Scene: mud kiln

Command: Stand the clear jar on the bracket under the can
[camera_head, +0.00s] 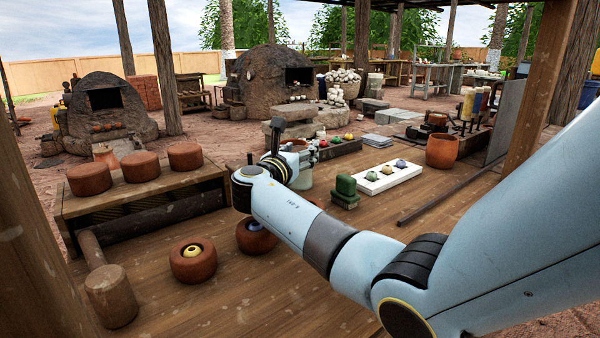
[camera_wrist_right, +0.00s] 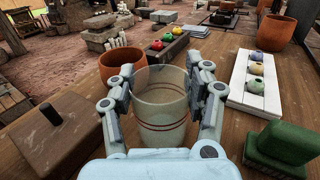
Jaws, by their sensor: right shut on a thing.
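The clear jar (camera_wrist_right: 162,118) is upright between the fingers of my right gripper (camera_wrist_right: 163,88) in the right wrist view. It is see-through, with thin reddish bands around it. The fingers are shut on its two sides. In the head view my right gripper (camera_head: 300,158) is over the wooden table, and a little of the jar (camera_head: 304,180) shows below it; my arm hides the rest. Whether the jar touches the table is unclear. I cannot make out the bracket or the can with certainty. My left gripper is not in view.
A green block-like object (camera_head: 345,190) and a white tray (camera_head: 413,172) with several small coloured pieces lie to the right. A terracotta pot (camera_wrist_right: 120,66) stands just behind the jar. Clay pots (camera_head: 192,262) stand at the front left. The table's right front is clear.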

